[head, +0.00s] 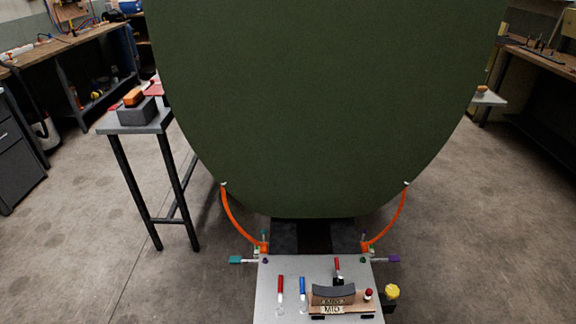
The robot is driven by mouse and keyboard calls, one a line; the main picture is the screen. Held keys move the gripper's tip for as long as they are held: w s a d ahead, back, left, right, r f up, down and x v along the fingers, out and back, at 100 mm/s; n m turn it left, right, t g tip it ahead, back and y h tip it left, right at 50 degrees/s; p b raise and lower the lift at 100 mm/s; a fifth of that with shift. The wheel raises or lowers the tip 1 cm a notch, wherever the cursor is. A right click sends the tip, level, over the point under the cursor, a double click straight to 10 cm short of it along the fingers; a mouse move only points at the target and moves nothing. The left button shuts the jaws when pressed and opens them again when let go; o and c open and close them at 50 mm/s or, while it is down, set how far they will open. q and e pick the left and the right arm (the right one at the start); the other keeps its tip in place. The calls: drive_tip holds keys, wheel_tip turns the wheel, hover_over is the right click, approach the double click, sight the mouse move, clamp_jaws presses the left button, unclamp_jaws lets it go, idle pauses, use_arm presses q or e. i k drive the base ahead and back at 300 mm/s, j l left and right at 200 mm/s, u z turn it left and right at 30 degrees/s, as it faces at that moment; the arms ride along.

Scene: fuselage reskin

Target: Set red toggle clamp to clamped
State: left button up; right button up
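A light grey plate (266,311) is at the bottom centre of the head view. On its left part an upright red handle (280,283) stands above a pale base, which looks like the red toggle clamp. A similar blue handle (302,286) stands just to its right. Another upright red handle (337,264) with a dark lower part stands near the plate's back edge. The parts are too small to tell whether either red-handled clamp is clamped or open. Neither of my grippers is in view.
A dark curved block (333,291) labelled MID and a red knob (368,293) sit on the plate, with a yellow knob (392,291) at its right edge. A large green fuselage panel (320,110) rises behind. A grey side table (112,127) stands left.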

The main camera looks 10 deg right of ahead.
sight(340, 279)
drive_tip(key=u, duration=0.7)
drive_tip(key=i+j+u, duration=0.15)
drive_tip(key=j, duration=0.25)
drive_tip(key=i+j+u, duration=0.2)
drive_tip(key=j, duration=0.2)
drive_tip(key=i+j+u, duration=0.15)
drive_tip(key=j, duration=0.2)
drive_tip(key=i+j+z, duration=0.1)
drive_tip(key=i+j, duration=0.2)
drive_tip(key=i, duration=0.15)
drive_tip(key=i+j+z, duration=0.1)
drive_tip(key=i+j, duration=0.2)
drive_tip(key=i+l+z, duration=0.1)
drive_tip(key=i+z, duration=0.2)
drive_tip(key=z, duration=0.15)
drive_tip(key=i+z, duration=0.3)
drive_tip(key=z, duration=0.15)
drive_tip(key=i+j+z, duration=0.2)
drive_tip(key=z, duration=0.3)
drive_tip(key=i+l+z, duration=0.2)
drive_tip(key=i+z, duration=0.75)
drive_tip(key=i+j+z, duration=0.1)
drive_tip(key=i+z, duration=0.35)
